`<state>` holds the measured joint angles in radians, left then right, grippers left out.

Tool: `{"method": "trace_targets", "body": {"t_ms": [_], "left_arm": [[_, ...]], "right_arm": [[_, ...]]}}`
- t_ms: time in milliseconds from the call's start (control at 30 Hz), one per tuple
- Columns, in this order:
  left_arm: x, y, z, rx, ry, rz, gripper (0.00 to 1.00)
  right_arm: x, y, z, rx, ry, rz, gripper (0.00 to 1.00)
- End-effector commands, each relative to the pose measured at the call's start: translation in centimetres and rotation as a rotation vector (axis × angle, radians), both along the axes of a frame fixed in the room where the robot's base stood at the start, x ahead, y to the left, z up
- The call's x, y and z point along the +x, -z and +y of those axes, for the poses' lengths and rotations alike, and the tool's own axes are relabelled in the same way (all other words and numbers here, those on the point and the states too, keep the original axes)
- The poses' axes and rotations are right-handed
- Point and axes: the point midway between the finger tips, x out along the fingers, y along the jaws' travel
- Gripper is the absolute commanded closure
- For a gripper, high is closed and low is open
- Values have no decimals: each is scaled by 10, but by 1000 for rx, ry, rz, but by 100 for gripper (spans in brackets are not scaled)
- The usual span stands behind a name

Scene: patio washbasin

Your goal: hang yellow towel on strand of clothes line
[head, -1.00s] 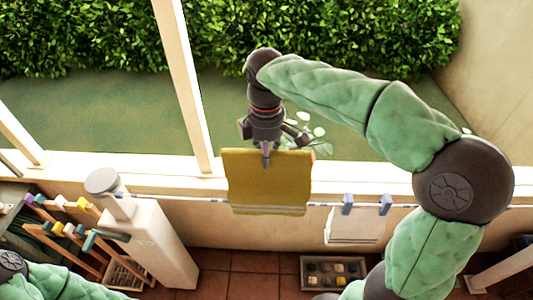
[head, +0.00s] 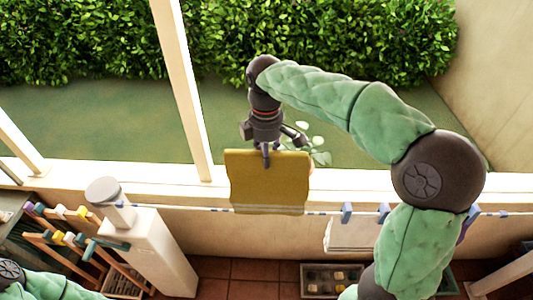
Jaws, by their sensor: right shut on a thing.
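The yellow towel (head: 268,184) hangs below my right gripper (head: 266,158), which is shut on its top edge. The clothes line (head: 217,209) runs left to right across the view, from the white post at left to the right side. The towel's lower edge overlaps the line in the picture; whether they touch, I cannot tell. A white cloth (head: 352,234) hangs on the line to the right, with blue pegs (head: 347,212) at its top. My left arm shows at the lower left corner, but its gripper is out of view.
A white post (head: 148,248) with a round grey cap stands at left, beside a wooden rack with coloured pegs (head: 70,235). A white ledge (head: 400,183) runs behind the line, with a plant (head: 320,145) beyond it. A tray of small items (head: 331,280) lies on the tiled floor.

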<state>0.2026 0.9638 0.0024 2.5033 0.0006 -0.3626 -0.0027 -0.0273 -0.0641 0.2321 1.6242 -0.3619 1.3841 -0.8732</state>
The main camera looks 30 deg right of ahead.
Motion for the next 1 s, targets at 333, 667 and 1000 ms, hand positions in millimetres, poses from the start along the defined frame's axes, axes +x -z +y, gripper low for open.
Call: {"method": "trace_targets", "body": {"t_ms": [333,667,1000], "left_arm": [[0,14,0,0,0,0,60],[0,37,0,0,0,0,60],[0,61,0,0,0,0,60]], "right_arm": [[0,19,0,0,0,0,100],[0,53,0,0,0,-1,100],[0,88,0,-1,0,-1,100]]}}
